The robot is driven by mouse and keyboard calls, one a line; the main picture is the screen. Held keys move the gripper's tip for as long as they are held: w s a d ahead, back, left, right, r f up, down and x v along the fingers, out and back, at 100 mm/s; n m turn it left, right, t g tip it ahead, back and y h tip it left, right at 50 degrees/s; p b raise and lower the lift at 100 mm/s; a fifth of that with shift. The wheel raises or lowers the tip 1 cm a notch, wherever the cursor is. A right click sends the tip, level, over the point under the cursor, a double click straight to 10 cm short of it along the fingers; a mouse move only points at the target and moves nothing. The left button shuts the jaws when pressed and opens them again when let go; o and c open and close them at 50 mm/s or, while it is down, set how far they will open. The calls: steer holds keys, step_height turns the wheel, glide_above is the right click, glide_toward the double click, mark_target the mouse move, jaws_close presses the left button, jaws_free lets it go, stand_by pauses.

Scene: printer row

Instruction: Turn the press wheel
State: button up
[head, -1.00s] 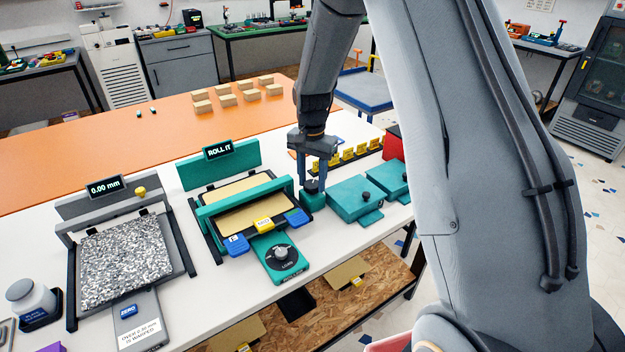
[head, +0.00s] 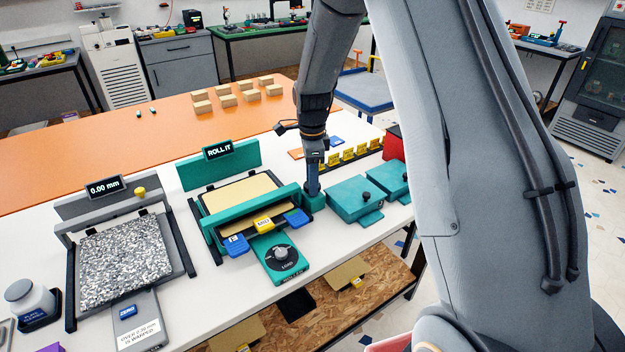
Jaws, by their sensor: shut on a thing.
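The teal roller press, its sign reading "ROLL IT", stands on the white bench, with a teal roller bar (head: 252,203) across a tan sheet (head: 243,190). The bar lies near the front end of the sheet. A small teal block (head: 313,203) at the press's right side carries the dark press wheel. My gripper (head: 312,189) points down over this block and is shut on the wheel. It is seen edge-on, with one finger in front of the other, and it hides the wheel.
A front panel with a dial (head: 281,254) and blue and yellow tabs sits before the press. Teal lidded boxes (head: 352,199) stand close to the right of my gripper. A speckled plate (head: 124,258) lies left. Wooden blocks (head: 228,101) sit on the orange table.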

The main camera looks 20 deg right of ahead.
steer(key=m, duration=0.5)
steer(key=shift+w+r, duration=0.15)
steer(key=shift+w, duration=0.05)
steer(key=shift+m, duration=0.4)
steer(key=o, duration=1)
steer(key=shift+o, duration=0.4)
steer(key=shift+s+a, duration=0.15)
steer(key=shift+s, duration=0.05)
steer(key=shift+w+d+r+p, duration=0.15)
steer(key=shift+r+p, duration=1.05)
steer(key=shift+r, duration=0.75)
steer(key=shift+s+d+r+p, duration=0.1)
steer(key=shift+r+p, duration=1.05)
steer(key=shift+r, duration=0.8)
